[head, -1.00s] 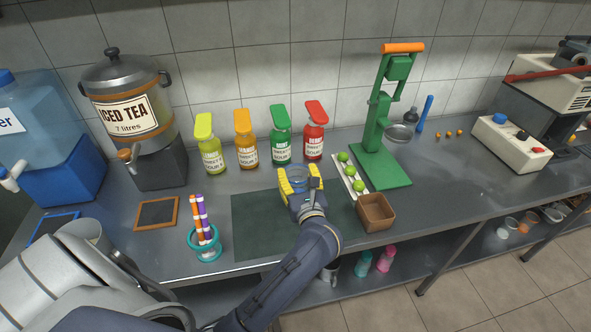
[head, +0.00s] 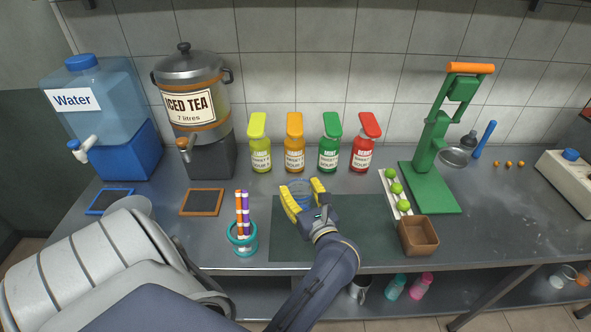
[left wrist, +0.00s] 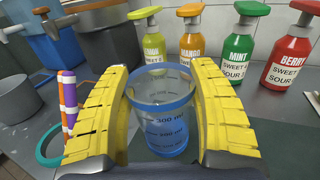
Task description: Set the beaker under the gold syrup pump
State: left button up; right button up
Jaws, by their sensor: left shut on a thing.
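The beaker (left wrist: 162,115) is clear with blue bands and ml markings, upright. My left gripper (head: 303,190) has yellow pads shut on it, one on each side, and the pads (left wrist: 165,110) flank the beaker in the left wrist view. The beaker also shows in the head view (head: 300,193), partly covered by the pads. It is in front of the mango bottle (head: 294,148), whose pump is orange-gold; this bottle also shows in the left wrist view (left wrist: 190,38). A gap separates beaker and bottle. I cannot tell whether the beaker touches the counter. My right gripper is not in view.
Lemon (head: 260,150), mint (head: 329,150) and berry (head: 364,150) bottles stand in the same row. A ring stand (head: 242,240) with striped sticks is left of the dark mat (head: 375,238). Limes, a brown box (head: 418,238) and a green press (head: 432,185) are right.

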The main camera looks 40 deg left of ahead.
aim_at(295, 196)
pick_arm(q)
jog(key=a, duration=0.1)
jog(key=w+a+r, duration=0.1)
jog(key=shift+w+a+g, duration=0.2)
jog(key=shift+a+g, duration=0.1)
jog(key=shift+a, duration=0.1)
jog(key=w+a, duration=1.1)
jog(key=w, duration=0.1)
jog(key=shift+w+a+f, duration=0.1)
jog(key=shift+w+f, duration=0.05)
jog(key=shift+f, duration=1.7)
jog(key=shift+w+a+f, duration=0.1)
jog(key=shift+w+f, duration=0.05)
jog(key=shift+f, duration=1.7)
jog(key=o, duration=1.6)
jog(key=shift+f, duration=0.1)
jog(key=shift+c, duration=0.2)
